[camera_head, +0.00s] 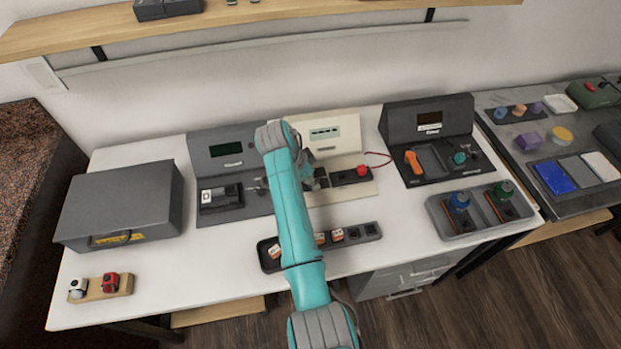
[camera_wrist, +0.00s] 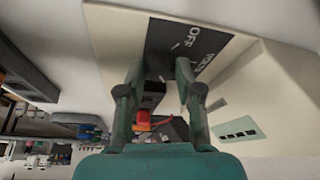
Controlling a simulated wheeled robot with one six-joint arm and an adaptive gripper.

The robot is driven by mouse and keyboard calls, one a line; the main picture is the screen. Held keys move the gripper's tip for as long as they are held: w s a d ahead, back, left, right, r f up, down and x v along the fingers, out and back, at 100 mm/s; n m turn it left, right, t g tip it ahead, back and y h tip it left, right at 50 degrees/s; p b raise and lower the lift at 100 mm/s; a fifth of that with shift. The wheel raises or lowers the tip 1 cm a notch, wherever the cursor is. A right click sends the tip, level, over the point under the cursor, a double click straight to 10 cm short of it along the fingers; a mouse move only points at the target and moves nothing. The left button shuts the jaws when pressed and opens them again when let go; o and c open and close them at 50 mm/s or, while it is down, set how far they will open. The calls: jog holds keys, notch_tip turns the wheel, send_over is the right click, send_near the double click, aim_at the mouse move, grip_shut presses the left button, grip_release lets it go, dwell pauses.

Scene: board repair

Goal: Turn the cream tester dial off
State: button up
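The cream tester (camera_head: 343,128) stands at the back middle of the white table, with a small display on its upright face. In the wrist view its cream panel (camera_wrist: 110,50) carries a dark plate marked "OFF" and "VOLTS". The dark dial (camera_wrist: 159,66) sits at this plate, between the fingertips of my gripper (camera_wrist: 160,72). The fingers are spread to either side of the dial; whether both press on it is unclear. The dial's pointer cannot be made out. In the head view my arm and gripper (camera_head: 313,178) hide the dial.
A red button (camera_head: 362,170) is on the tester's base, right of my gripper. Dark grey testers (camera_head: 222,150) (camera_head: 428,117) stand on both sides. A tray with several small blocks (camera_head: 364,232) lies in front, partly under my arm.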

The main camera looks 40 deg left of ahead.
grip_shut()
jog(key=shift+n, duration=0.3)
jog(key=n, duration=0.1)
jog(key=n+y, duration=0.1)
jog(key=n, duration=0.2)
jog(key=shift+d+y, duration=0.25)
jog(key=shift+y, duration=0.15)
jog(key=n+y, duration=0.1)
jog(key=n, duration=0.2)
jog(key=n+y, duration=0.1)
jog(key=n, duration=0.2)
jog(key=shift+d+n, duration=0.2)
jog(key=shift+n, duration=0.2)
jog(key=n, duration=0.2)
jog(key=n+g+y, duration=0.1)
jog(key=n, duration=0.1)
jog(key=n+g+y, duration=0.1)
jog(key=n, duration=0.1)
jog(key=shift+w+d, duration=0.1)
jog(key=shift+w, duration=0.15)
jog(key=n+g, duration=0.1)
jog(key=n, duration=0.2)
jog(key=n+g, duration=0.1)
jog(key=n, duration=0.2)
jog(key=shift+w+y, duration=0.2)
jog(key=shift+y, duration=0.1)
jog(key=shift+n, duration=0.3)
